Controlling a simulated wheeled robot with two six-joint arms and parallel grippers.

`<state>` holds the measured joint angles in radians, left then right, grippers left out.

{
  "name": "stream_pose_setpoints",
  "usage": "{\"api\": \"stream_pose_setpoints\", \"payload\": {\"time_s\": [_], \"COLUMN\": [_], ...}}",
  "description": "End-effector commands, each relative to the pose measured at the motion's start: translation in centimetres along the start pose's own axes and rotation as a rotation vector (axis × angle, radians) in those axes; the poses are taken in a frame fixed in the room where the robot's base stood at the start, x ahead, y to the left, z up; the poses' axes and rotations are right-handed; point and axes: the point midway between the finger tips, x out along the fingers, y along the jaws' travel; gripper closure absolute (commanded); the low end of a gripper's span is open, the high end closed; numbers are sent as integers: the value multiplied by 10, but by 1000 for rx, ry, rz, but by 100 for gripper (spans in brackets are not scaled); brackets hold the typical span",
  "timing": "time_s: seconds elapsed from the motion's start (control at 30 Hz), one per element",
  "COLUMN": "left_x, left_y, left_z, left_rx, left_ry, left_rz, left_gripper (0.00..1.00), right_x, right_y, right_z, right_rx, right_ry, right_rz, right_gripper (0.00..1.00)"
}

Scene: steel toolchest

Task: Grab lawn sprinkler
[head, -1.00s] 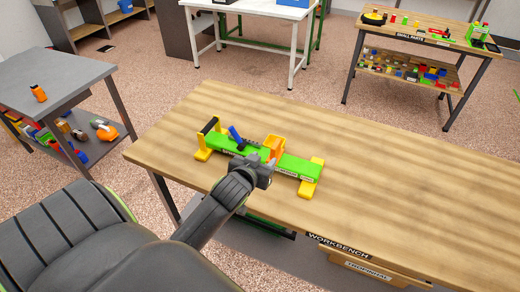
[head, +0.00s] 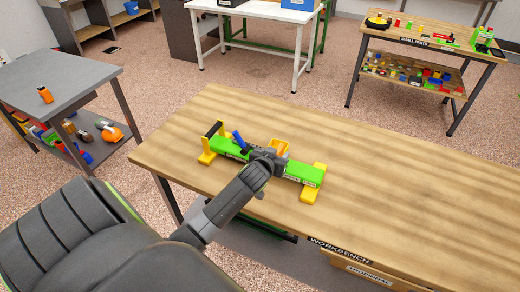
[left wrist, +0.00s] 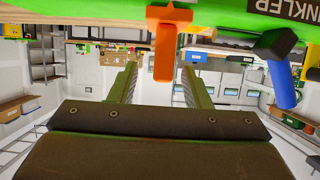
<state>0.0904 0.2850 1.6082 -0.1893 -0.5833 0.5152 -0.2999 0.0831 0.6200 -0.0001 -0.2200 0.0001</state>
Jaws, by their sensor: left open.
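The lawn sprinkler (head: 304,174) is a green bar with yellow feet, a blue lever and an upright orange part. It stands on the workbench (head: 390,195). My left gripper (head: 276,158) is at the middle of the bar, hiding part of it. In the left wrist view the sprinkler (left wrist: 225,20) crosses the top of the picture, with its lettering upside down. There the open fingers of my left gripper (left wrist: 160,75) point at it, and the orange part (left wrist: 165,45) shows between them. I cannot tell if they touch it. My right gripper is not in view.
The workbench top is bare to the right of the sprinkler. A small-parts table (head: 435,40) stands at the back right and a white table (head: 262,10) at the back.

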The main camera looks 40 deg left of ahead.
Motion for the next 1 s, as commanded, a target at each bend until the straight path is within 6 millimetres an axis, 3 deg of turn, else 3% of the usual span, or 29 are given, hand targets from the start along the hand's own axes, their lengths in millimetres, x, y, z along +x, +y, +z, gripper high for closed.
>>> {"api": "stream_pose_setpoints", "payload": {"time_s": [0.3, 0.67, 1.0], "left_x": [32, 36, 36], "left_y": [-2, -2, -2], "left_z": [3, 4, 4], "left_rx": [0, 1, 1], "left_ry": [0, 0, 0], "left_rz": [1, 1, 1], "left_gripper": [56, 56, 100], "right_x": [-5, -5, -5], "right_y": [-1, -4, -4], "right_z": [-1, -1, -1], "right_rx": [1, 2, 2], "right_ry": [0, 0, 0], "right_rz": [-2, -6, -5], "right_gripper": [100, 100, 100]}}
